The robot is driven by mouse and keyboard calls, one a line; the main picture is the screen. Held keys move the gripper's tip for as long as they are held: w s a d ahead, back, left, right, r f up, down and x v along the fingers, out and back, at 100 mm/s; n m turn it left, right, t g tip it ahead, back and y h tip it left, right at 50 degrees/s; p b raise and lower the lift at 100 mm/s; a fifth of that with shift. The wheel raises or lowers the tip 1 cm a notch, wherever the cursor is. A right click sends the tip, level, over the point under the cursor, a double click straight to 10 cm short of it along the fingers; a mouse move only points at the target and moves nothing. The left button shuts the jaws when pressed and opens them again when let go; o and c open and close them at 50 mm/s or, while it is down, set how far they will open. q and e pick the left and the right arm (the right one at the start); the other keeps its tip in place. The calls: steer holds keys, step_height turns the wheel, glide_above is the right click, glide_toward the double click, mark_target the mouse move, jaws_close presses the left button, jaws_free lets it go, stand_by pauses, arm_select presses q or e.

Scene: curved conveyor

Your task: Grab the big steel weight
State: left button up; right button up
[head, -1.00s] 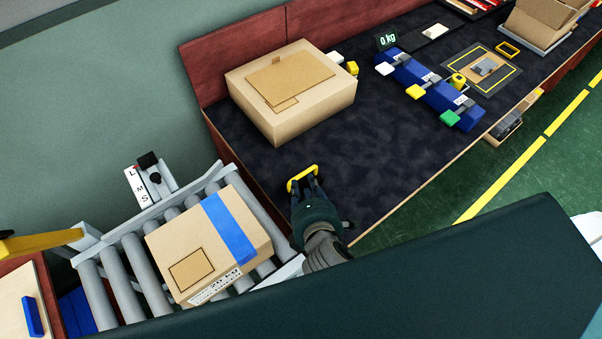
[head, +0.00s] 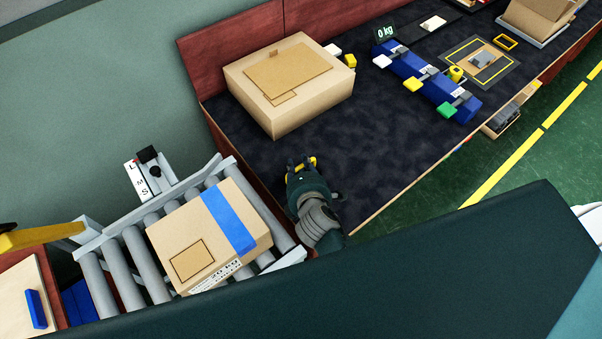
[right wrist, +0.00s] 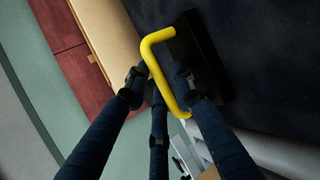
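A dark block with a yellow handle, which looks like the big steel weight, lies on the dark bench mat. In the right wrist view its yellow handle (right wrist: 161,71) is a bent bar beside the dark body (right wrist: 205,55). In the head view only a little of the handle (head: 312,162) shows past my right gripper (head: 301,162). My right gripper is over the handle. In the right wrist view its fingers (right wrist: 160,82) are spread, with the handle between them; I see no firm closure on it. My left gripper is not in view.
A large carton (head: 290,112) stands just beyond the gripper on the bench (head: 372,140). A taped box (head: 207,240) sits on the roller conveyor (head: 122,265) at left. A blue button bar (head: 440,95) and marked mat (head: 500,75) are farther right. The mid-bench is clear.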

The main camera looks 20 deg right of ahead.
jaws_close()
steer(key=shift+w+r, duration=0.1)
steer(key=shift+r, duration=0.05)
steer(key=shift+r, duration=0.1)
